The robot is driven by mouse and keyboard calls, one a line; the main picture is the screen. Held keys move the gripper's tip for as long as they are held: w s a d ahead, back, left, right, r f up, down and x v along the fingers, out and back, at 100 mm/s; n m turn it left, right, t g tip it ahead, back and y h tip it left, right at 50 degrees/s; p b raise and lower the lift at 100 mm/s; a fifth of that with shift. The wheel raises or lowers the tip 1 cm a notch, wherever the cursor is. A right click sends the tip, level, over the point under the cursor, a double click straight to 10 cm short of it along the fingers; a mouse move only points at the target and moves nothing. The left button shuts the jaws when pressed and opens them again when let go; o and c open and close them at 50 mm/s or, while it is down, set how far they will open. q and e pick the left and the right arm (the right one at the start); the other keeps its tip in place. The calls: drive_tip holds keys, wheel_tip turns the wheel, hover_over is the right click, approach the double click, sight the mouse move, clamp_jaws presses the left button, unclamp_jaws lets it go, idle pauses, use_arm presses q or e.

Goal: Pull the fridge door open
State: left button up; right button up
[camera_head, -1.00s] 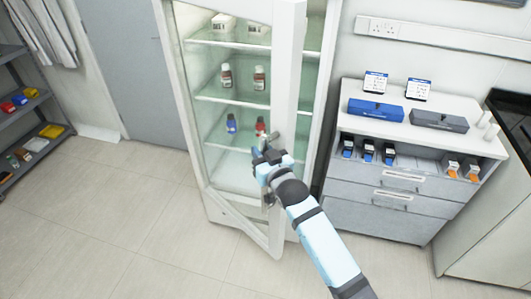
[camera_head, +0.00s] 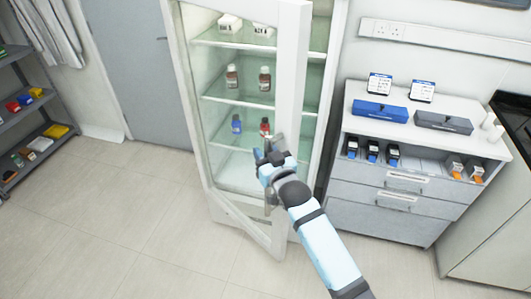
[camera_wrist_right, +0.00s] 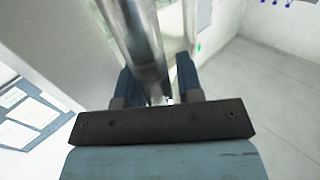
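The fridge (camera_head: 188,95) is a tall white cabinet with glass shelves. Its glass door (camera_head: 292,75) stands ajar, its free right edge swung out towards me and a gap showing to the cabinet's right side. My right gripper (camera_head: 268,154) is at the vertical metal handle (camera_wrist_right: 140,40) on the door's free edge. In the right wrist view the handle runs between the two fingers, and my right gripper (camera_wrist_right: 160,85) looks closed around it. Part of the handle is hidden behind the gripper in the head view. My left gripper is not in view.
Several bottles (camera_head: 264,78) and white boxes (camera_head: 230,24) stand on the fridge shelves. A grey drawer cabinet (camera_head: 385,215) stands close to the right of the fridge. A shelf rack (camera_head: 50,110) is at the far left. The tiled floor (camera_head: 130,220) in front is clear.

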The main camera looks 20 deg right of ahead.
drive_tip(key=shift+s, duration=0.1)
use_arm(q)
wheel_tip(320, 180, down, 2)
drive_tip(key=shift+b, duration=1.05)
use_arm(e)
drive_tip(key=s+d, duration=0.2)
drive_tip(key=s, duration=1.1)
drive_tip(key=shift+s+d, duration=0.2)
drive_tip(key=shift+d, duration=0.1)
